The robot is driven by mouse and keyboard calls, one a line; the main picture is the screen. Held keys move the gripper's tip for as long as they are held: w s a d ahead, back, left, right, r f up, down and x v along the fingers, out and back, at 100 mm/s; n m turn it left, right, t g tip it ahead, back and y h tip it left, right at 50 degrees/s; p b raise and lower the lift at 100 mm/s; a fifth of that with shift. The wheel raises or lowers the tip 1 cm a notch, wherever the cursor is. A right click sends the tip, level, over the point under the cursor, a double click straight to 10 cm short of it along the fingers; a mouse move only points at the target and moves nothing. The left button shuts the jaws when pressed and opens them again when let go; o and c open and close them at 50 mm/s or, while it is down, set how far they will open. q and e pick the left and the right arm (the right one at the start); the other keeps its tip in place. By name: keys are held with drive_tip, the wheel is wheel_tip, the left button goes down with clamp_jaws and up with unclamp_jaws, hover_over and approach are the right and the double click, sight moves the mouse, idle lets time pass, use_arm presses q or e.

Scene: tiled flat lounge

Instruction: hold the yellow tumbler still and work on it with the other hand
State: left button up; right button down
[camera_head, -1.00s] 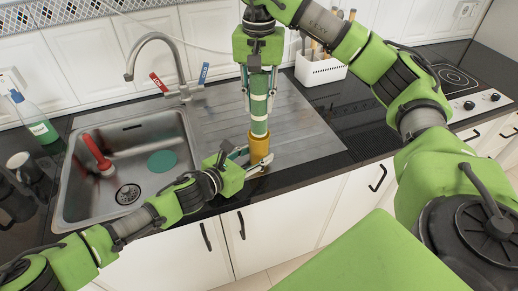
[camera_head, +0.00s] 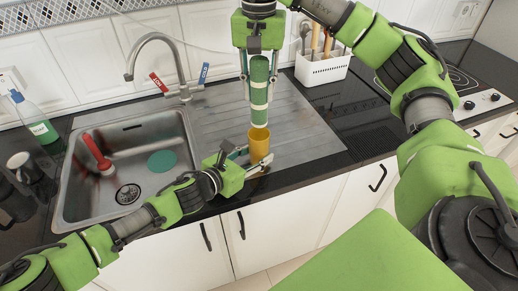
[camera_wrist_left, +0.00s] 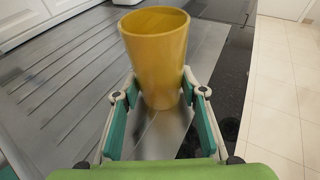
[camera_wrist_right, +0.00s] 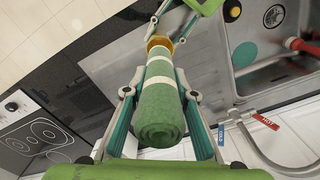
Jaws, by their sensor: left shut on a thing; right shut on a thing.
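The yellow tumbler (camera_head: 259,150) stands upright on the steel drainboard (camera_head: 305,130), right of the sink. My left gripper (camera_head: 253,162) is shut around its lower part from the side; the left wrist view shows both fingers against the tumbler (camera_wrist_left: 158,50). My right gripper (camera_head: 259,88) points down from above, shut on an upright green roll (camera_head: 259,97) with pale bands. In the right wrist view the roll (camera_wrist_right: 160,105) lies between the fingers, its far end at the tumbler's mouth (camera_wrist_right: 158,42). I cannot tell whether that end is just inside or just above the rim.
The sink (camera_head: 130,165) holds a red-handled tool (camera_head: 96,152) and a teal disc (camera_head: 162,161). The tap (camera_head: 150,40) rises behind it. A white utensil basket (camera_head: 322,70) stands at the back right, near the hob (camera_head: 455,80). The drainboard right of the tumbler is clear.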

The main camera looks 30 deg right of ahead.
use_arm(q)
drive_tip(key=o, duration=1.2)
drive_tip(key=shift+c, duration=0.2)
drive_tip(key=shift+a, duration=0.1)
drive_tip(key=v, duration=1.1)
drive_tip(key=shift+s+a+r, duration=0.15)
drive_tip(key=shift+a, duration=0.2)
